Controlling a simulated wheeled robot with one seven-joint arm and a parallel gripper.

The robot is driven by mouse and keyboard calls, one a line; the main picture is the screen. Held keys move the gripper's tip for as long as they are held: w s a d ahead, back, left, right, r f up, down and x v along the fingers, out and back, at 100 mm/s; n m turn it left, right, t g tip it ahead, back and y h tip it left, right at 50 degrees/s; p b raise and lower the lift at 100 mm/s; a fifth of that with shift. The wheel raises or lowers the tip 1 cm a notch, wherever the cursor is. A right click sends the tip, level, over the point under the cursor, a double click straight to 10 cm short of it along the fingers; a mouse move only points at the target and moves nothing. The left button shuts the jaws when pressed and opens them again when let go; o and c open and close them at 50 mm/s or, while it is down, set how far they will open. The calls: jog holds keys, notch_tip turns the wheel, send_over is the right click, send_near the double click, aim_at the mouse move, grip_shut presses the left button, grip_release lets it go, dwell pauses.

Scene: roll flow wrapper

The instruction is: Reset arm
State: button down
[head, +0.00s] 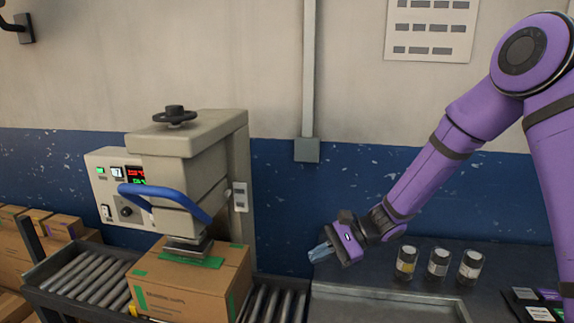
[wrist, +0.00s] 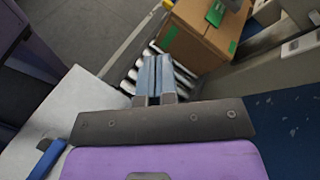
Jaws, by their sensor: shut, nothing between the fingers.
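My purple arm reaches in from the right in the head view, with my gripper (head: 319,252) above the dark bench beside the conveyor. In the wrist view my gripper (wrist: 155,70) shows its two blue-grey fingers together with nothing between them. A sealing machine (head: 190,150) with a blue handle (head: 165,197) stands left of my gripper. A cardboard box (head: 195,280) with green tape sits on the rollers under its press head. The box also shows ahead of my fingers in the wrist view (wrist: 192,45). My gripper is apart from both.
Several lidded jars (head: 437,263) stand on the bench right of my gripper. A grey tray (head: 385,305) lies at the bench front. Roller conveyor (head: 85,275) runs under the box. More boxes (head: 50,225) are at far left. The space above the bench is free.

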jog(key=s+d+r+n+t+h, duration=0.8)
jog(key=s+d+r+h, duration=0.5)
jog(key=s+d+r, duration=1)
jog(key=shift+s+r+n, duration=0.15)
jog(key=shift+s+n, duration=0.65)
jog(key=shift+s, duration=0.35)
